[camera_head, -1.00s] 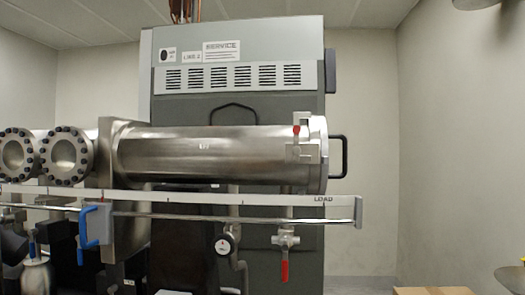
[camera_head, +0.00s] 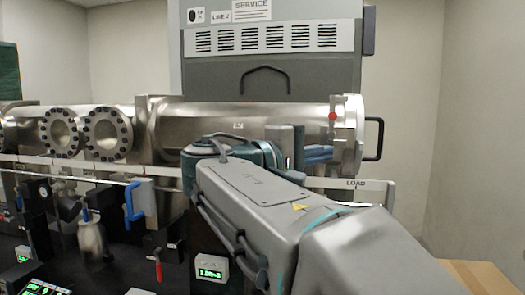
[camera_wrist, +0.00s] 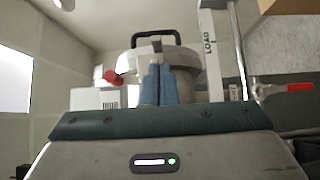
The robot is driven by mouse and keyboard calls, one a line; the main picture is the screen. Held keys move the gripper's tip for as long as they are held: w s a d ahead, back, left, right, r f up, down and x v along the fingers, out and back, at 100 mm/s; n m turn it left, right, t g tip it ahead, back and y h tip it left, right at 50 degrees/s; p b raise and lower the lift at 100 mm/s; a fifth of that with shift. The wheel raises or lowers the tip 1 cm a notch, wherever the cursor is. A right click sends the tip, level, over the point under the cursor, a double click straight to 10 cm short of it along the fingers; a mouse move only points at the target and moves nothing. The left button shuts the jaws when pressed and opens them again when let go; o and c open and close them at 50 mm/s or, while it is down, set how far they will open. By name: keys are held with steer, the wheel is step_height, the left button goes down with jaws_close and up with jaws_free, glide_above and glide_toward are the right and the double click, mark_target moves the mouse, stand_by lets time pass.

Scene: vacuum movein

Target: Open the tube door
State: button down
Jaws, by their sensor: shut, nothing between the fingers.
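The steel tube (camera_head: 200,117) lies horizontally, with the round tube door (camera_head: 355,115) at its right end. The door looks closed against the tube. Its black handle (camera_head: 374,138) sticks out to the right; it also shows at the top of the wrist view (camera_wrist: 155,35). A latch with a red knob (camera_head: 332,116) sits near the door edge; the red knob shows left of the fingers in the wrist view (camera_wrist: 112,77). My gripper (camera_head: 325,154) is shut and empty, its blue fingers (camera_wrist: 159,84) pointing at the tube's door end. Contact cannot be told.
A pale rail marked LOAD (camera_head: 350,184) runs below the tube. A red-handled valve (camera_wrist: 288,88) shows at right in the wrist view. A grey service cabinet (camera_head: 270,70) stands behind. A cardboard box (camera_head: 470,275) is at lower right. Room right of the handle looks clear.

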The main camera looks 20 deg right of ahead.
mark_target(358, 148)
steer(key=p+x, duration=0.1)
steer(key=x, duration=0.4)
steer(key=shift+w+d, duration=0.1)
steer(key=shift+d, duration=0.15)
steer(key=shift+w+d, duration=0.1)
steer(key=shift+d, duration=0.3)
